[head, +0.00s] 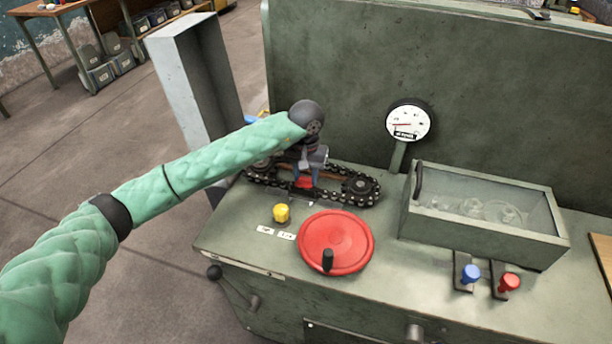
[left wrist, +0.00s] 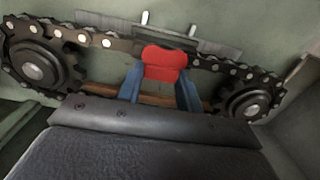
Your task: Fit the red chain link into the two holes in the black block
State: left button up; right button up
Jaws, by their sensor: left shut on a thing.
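The red chain link (left wrist: 165,64) is held between the two blue fingers of my left gripper (left wrist: 160,88). In the head view the link (head: 304,182) shows as a small red patch below my left gripper (head: 303,178), at the near run of the chain. In the left wrist view the link overlaps the line of the dark chain (left wrist: 85,37), between two sprockets. The black block (head: 301,192) seems to lie just under the link in the head view; its two holes are hidden. I cannot tell whether the link touches the block. My right gripper is not in view.
Sprockets stand left (left wrist: 35,70) and right (left wrist: 245,103) of the gripper. A yellow knob (head: 281,213) and a red handwheel (head: 336,243) are in front. A glass-topped box (head: 485,210) and a gauge (head: 408,123) stand to the right. A grey panel (head: 185,80) rises behind my arm.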

pick_arm(q)
jog(key=shift+f+b, duration=0.15)
jog(key=shift+b, duration=0.2)
jog(key=o, duration=1.7)
jog(key=shift+r, duration=4.3)
